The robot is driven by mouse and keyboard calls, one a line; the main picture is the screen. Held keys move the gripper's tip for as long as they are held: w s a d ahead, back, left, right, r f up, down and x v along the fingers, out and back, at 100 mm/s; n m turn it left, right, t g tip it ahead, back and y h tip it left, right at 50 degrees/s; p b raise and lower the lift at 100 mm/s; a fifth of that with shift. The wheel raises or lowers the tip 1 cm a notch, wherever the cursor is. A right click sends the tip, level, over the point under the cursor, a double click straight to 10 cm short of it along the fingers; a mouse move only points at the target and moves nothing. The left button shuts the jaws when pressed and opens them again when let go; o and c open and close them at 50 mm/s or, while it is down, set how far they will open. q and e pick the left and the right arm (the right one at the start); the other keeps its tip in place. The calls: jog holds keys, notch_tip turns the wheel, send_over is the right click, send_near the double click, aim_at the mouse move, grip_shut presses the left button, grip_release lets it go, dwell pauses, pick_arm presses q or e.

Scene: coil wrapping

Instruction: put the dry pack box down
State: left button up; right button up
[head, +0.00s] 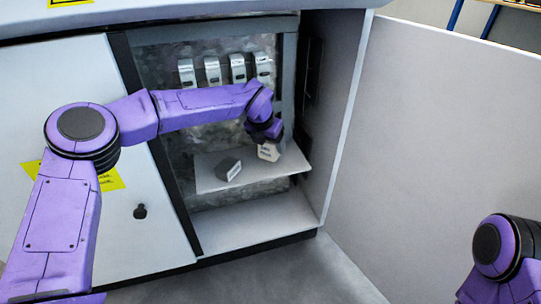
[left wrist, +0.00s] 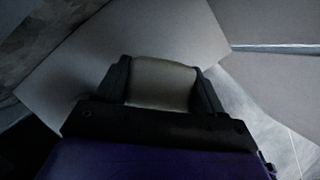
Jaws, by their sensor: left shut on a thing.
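The dry pack box (head: 268,153) is a small pale box with dark lettering, held at the right part of the cabinet's inner shelf (head: 212,184). My left gripper (head: 264,138) is above it and shut on it. In the left wrist view the box (left wrist: 162,82) sits between the two dark fingers of my left gripper (left wrist: 162,88), with the pale shelf (left wrist: 75,68) behind it. I cannot tell whether the box touches the shelf. My right gripper is out of view; only part of my right arm shows at the lower right.
Several pale devices (head: 212,70) hang on the back wall above. The open cabinet door (head: 435,130) stands at the right. A lower ledge (head: 250,218) is bare.

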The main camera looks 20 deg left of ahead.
aim_at(271, 152)
pick_arm(q)
jog(key=shift+w+d+f, duration=0.15)
jog(key=shift+w+f, duration=0.1)
jog(key=shift+f, duration=0.2)
notch_tip(271, 152, down, 3)
jog(key=shift+r+b, duration=0.1)
jog(key=shift+b, duration=0.7)
jog(key=o, duration=1.1)
